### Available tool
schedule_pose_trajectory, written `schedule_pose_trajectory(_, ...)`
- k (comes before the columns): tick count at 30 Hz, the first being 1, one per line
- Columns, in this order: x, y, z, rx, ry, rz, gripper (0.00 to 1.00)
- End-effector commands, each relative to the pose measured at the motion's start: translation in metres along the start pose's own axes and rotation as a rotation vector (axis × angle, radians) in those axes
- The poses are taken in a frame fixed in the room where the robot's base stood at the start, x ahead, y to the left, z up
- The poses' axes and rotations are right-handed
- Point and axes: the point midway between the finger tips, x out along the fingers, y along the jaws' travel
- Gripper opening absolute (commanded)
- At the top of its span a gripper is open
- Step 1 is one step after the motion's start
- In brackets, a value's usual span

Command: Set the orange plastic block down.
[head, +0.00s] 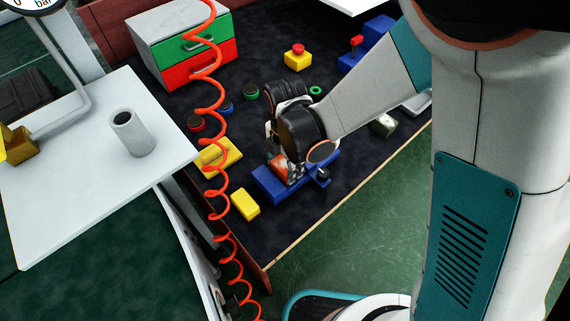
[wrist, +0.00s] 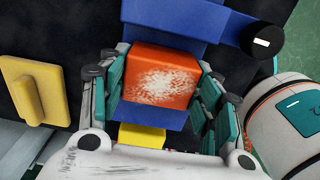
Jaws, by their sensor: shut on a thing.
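The orange plastic block (wrist: 160,76) sits between the two fingers of my gripper (wrist: 160,92) in the wrist view, with a pale scuffed patch on its face. My gripper is shut on it. In the head view the block (head: 279,164) shows partly behind my gripper (head: 286,170), over a blue fixture (head: 270,188) on the dark table. The blue fixture also shows beyond and below the block in the wrist view (wrist: 170,16). I cannot tell whether the block touches it.
Yellow blocks (head: 245,203) lie left of the blue fixture. A black knob (head: 323,174) stands at its right end. A red coiled hose (head: 209,120) hangs to the left. A drawer box (head: 180,45) and a red button on a yellow base (head: 297,58) stand farther back.

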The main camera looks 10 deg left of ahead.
Motion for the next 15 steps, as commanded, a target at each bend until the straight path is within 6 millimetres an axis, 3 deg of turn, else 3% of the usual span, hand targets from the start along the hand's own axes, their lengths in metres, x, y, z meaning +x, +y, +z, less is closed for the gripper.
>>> schedule_pose_trajectory(5,0.0033,0.0000,0.0000,0.000,0.000,0.000,0.28)
schedule_pose_trajectory(6,0.0037,0.0001,0.0000,0.000,0.000,0.000,0.60)
schedule_pose_trajectory(9,0.0026,0.0000,0.0000,0.000,0.000,0.000,0.78)
schedule_pose_trajectory(15,0.0025,0.0000,0.0000,0.000,0.000,0.000,0.78)
